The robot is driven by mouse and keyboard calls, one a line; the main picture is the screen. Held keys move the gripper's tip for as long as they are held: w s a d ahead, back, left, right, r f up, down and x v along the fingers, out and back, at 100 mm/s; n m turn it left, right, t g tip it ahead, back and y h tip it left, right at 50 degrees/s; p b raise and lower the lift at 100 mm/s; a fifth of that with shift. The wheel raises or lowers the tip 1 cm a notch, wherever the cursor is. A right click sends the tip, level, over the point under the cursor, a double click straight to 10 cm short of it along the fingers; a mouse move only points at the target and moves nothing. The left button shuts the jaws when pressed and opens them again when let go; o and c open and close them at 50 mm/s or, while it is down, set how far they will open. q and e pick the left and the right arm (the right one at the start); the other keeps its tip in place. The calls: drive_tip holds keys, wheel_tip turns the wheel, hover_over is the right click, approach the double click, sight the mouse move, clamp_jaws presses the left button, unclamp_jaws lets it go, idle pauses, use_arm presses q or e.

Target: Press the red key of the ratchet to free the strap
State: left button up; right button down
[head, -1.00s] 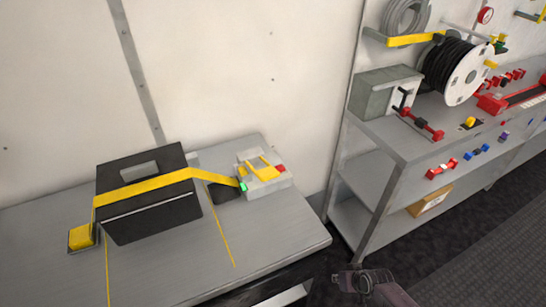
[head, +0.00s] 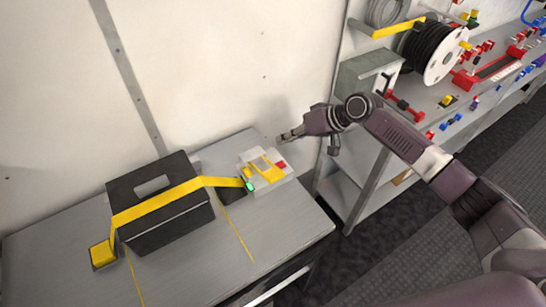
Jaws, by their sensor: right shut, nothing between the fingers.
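The ratchet (head: 258,178) is a light grey block with a yellow handle at the right end of the bench top. Its red key (head: 281,165) is on the block's right side. A green part (head: 250,186) shows at its left front. The yellow strap (head: 160,203) runs from the ratchet over a black case (head: 150,231) to a yellow block (head: 103,254) at the left. My right gripper (head: 281,139) is shut and empty, above and behind the red key in the picture, apart from it as far as I can tell. My left gripper is not in view.
The grey bench (head: 290,232) has clear room in front of the ratchet. A shelf unit (head: 345,195) with a grey box (head: 366,78) and a cable reel (head: 432,52) stands to the right, partly behind my right arm. The pale wall is close behind.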

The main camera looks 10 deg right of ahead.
sight(283, 165)
drive_tip(key=shift+s+a+r, duration=0.1)
drive_tip(key=shift+a+r, duration=0.05)
drive_tip(key=shift+r, duration=0.3)
drive_tip(key=shift+f, duration=0.1)
wheel_tip(283, 165, down, 8)
drive_tip(key=b, duration=0.7)
drive_tip(key=shift+f, duration=0.35)
drive_tip(key=shift+f, duration=0.1)
idle(0.8)
drive_tip(key=shift+f+b, duration=0.25)
drive_tip(key=shift+b, duration=0.05)
